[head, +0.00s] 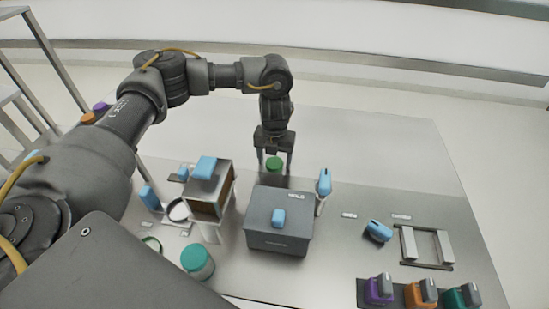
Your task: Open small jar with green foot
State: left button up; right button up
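A small round green-topped jar (274,164) stands behind the grey box, and its lower part is mostly hidden. My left gripper (274,159) points down over it from behind. Its two fingers stand apart on either side of the green top, with a gap seeming to show on each side. A larger jar with a green lid (197,262) stands at the front, left of the grey box. I cannot make out a green foot on either jar. My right gripper is not in view.
A grey box (279,229) with a blue handle stands just in front of the gripper. A box on legs (209,192) stands to its left and a blue-topped tool (323,184) to its right. A dark frame (427,262) lies at right. The table's back right is clear.

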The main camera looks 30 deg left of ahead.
aim_at(275, 162)
pick_arm(q)
notch_tip(275, 162, up, 12)
jog(key=shift+r, duration=0.2)
dwell(0.6)
